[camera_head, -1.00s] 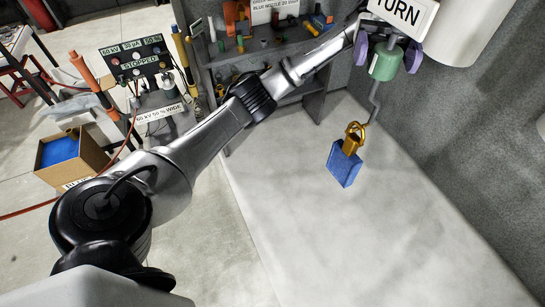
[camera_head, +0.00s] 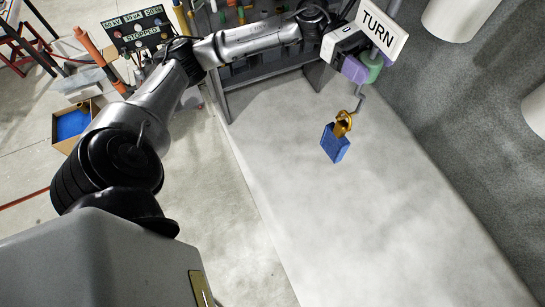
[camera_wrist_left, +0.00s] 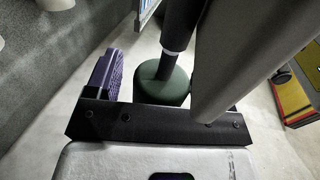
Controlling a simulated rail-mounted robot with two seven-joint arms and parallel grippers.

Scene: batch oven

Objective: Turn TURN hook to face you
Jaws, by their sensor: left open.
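The TURN sign (camera_head: 382,28) is a white plate beside the green swivel body (camera_head: 372,68) of the hanging hook. A thin bent rod (camera_head: 359,100) runs down from it to a gold part (camera_head: 343,122) that carries a blue block (camera_head: 334,144). My left gripper (camera_head: 370,69) is open at the green body, with a purple finger pad to its left. In the left wrist view the green body (camera_wrist_left: 163,86) stands between the jaws, apart from the purple pad (camera_wrist_left: 104,72). A grey plate hides the other finger there. I cannot tell whether that finger touches. My right gripper is out of view.
A grey rack (camera_head: 270,75) with parts stands behind my left arm. White cylinders (camera_head: 462,18) are at the upper right. The pale floor below the block is clear.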

